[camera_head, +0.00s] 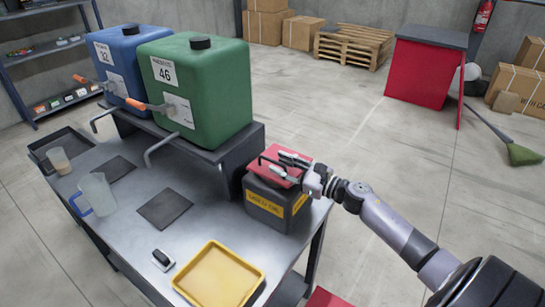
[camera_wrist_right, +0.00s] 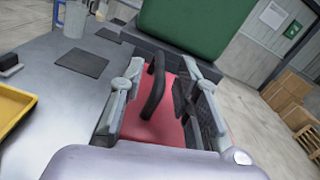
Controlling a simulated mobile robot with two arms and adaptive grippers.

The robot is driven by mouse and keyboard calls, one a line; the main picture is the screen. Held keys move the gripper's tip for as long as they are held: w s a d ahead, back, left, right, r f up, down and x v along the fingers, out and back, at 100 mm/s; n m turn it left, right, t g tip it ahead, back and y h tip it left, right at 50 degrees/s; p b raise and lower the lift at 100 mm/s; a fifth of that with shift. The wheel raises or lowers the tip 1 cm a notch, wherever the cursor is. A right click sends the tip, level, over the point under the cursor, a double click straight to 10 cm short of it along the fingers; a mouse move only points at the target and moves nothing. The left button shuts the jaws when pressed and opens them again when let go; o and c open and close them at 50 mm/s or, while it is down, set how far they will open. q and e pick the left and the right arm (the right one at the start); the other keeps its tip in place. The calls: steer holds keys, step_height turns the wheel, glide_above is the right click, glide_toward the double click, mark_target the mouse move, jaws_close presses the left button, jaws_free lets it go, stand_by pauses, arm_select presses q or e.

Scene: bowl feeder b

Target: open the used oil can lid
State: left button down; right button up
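The used oil can (camera_head: 272,207) is a dark box with a yellow label, at the right end of the workbench. Its red lid (camera_head: 270,170) is on top; I cannot tell whether it is fully seated. My right gripper (camera_head: 287,163) is over the lid and hides part of it. In the right wrist view, the lid (camera_wrist_right: 140,128) and its black arched handle (camera_wrist_right: 156,88) lie between the spread fingers of my right gripper (camera_wrist_right: 160,95). A gap shows on each side of the handle. My left gripper is not in view.
A green tank (camera_head: 200,95) and a blue tank (camera_head: 122,60) stand on a raised shelf just behind the can. A yellow tray (camera_head: 180,283), clear jug (camera_head: 97,192) and dark pads (camera_head: 164,209) are on the bench (camera_head: 125,228). Open floor lies right of the bench.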

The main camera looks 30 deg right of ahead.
mark_target(264, 157)
steer(key=shift+p+x, duration=0.4)
steer(key=shift+x, duration=1.4)
jaws_close()
